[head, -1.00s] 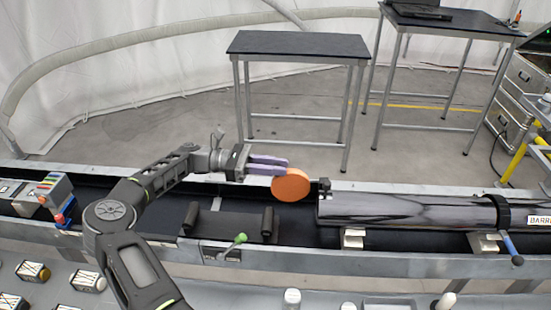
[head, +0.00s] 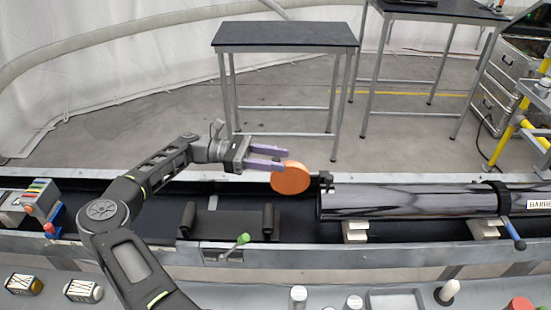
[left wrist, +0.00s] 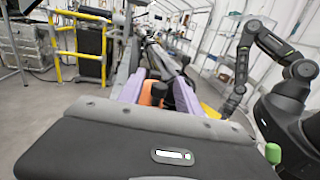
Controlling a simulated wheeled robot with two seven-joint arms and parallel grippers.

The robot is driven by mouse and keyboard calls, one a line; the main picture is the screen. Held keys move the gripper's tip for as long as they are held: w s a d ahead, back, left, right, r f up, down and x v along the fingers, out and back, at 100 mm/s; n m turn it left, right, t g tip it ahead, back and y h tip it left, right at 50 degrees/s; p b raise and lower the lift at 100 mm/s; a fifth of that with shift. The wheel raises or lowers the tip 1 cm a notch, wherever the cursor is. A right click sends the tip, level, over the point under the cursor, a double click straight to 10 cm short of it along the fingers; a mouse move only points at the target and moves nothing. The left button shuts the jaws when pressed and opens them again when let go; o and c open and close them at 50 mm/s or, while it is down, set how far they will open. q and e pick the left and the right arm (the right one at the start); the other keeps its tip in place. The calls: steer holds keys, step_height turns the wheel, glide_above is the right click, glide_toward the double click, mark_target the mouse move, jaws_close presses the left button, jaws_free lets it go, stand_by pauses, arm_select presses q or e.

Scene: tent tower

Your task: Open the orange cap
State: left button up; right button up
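The orange cap (head: 290,178) is a round disc beside the left end of the dark glossy barrel (head: 410,201). It stands swung out from the barrel's mouth, its flat face towards the head camera, joined at a small black hinge (head: 325,179). My left gripper (head: 284,158) has two purple fingers, parted, with their tips at the cap's upper left edge. In the left wrist view orange (left wrist: 150,93) shows between the fingers; whether they touch it I cannot tell. A dark arm of mine shows at the right there; its gripper end (left wrist: 232,103) is too small to read.
The barrel rests on pale supports (head: 356,231) in a long black-lined trough. A green-knobbed lever (head: 241,240) stands on the trough's near rail.

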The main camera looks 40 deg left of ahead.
arm_select(q)
steer(key=shift+r, duration=0.15)
step_height(320, 180, up, 10)
steer(key=shift+f+b, duration=0.15)
steer(key=shift+b, duration=0.15)
stand_by(0.8)
